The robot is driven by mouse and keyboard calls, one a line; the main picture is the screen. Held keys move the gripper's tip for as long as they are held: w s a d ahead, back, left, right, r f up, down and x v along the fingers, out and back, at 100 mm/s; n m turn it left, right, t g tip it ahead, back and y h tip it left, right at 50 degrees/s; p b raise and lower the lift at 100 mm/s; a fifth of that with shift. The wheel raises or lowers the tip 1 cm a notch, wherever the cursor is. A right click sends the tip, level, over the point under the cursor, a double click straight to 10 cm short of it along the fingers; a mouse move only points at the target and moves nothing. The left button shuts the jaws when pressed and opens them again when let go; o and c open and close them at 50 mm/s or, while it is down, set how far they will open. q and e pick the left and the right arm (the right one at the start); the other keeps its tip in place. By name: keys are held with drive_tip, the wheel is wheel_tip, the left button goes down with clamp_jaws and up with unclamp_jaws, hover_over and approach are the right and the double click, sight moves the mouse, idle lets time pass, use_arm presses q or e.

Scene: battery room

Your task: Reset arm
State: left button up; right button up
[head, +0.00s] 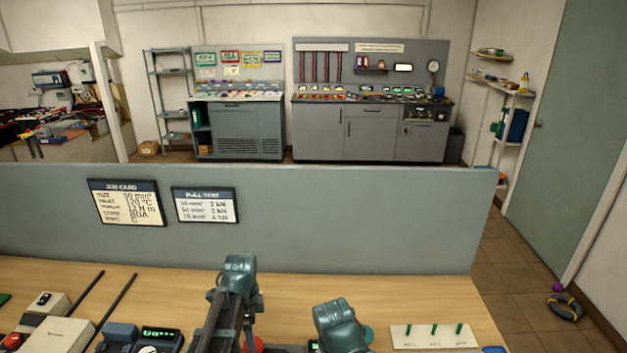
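Teal and dark links of my two arms (238,285) (342,325) rise from the bottom edge of the head view, over the wooden bench (400,290). One stands left of the middle, the other a little right of it and lower. No fingertips show on either, so both grippers are out of sight. I see nothing held.
A grey-green partition (350,235) with two cards stands behind the bench. On the bench are a device with a green display (160,337), dark rods (113,310), a pale box (60,335) and a white board with green pegs (433,336). Floor shows at right.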

sight(267, 351)
use_arm(q)
wheel_tip(267, 351, down, 5)
drive_tip(key=b, duration=0.4)
drive_tip(key=shift+f, duration=0.15)
use_arm(e)
wheel_tip(267, 351, down, 5)
drive_tip(key=shift+f, duration=0.1)
use_arm(q)
drive_tip(key=n, duration=0.2)
drive_tip(key=shift+r+n, duration=0.2)
drive_tip(key=shift+n, duration=0.1)
drive_tip(key=n, duration=0.6)
use_arm(e)
drive_tip(key=shift+r, duration=0.2)
